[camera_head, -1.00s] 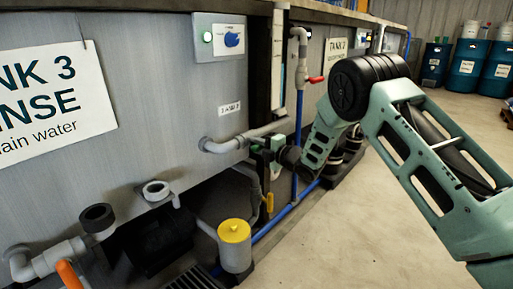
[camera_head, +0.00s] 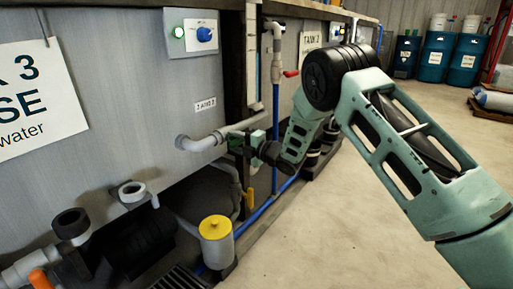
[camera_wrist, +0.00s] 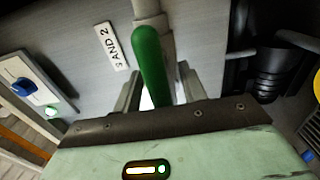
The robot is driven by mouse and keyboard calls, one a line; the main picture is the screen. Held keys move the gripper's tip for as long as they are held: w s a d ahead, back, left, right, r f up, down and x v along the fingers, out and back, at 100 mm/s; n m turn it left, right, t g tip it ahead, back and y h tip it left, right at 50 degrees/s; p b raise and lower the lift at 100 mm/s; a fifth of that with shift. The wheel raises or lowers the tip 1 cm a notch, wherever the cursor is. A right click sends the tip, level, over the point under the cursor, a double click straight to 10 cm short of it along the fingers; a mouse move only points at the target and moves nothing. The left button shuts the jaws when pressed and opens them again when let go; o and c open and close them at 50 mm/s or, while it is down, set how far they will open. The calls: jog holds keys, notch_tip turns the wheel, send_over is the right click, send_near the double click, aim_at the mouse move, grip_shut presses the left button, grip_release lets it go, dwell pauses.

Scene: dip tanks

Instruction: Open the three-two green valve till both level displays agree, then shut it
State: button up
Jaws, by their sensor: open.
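The label also shows in the head view (camera_head: 205,104). My gripper (camera_wrist: 158,90) is open, with one finger on each side of the handle. Whether a finger touches the handle I cannot tell. In the head view my gripper (camera_head: 246,146) is at the pipe between the two tanks, and the wrist and forearm hide part of the valve area. I cannot make out a reading on any level display.
A box with a green light and blue knob (camera_head: 191,33) is on the tank wall. A red-handled valve (camera_head: 291,73) sits farther along. A yellow-topped canister (camera_head: 215,240) and pipes crowd the floor by the tank. Open concrete floor (camera_head: 330,230) lies to the right.

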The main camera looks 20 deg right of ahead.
jog(key=p+v, duration=0.4)
jog(key=v, duration=1.2)
jog(key=shift+s, duration=0.2)
jog(key=shift+d, duration=0.1)
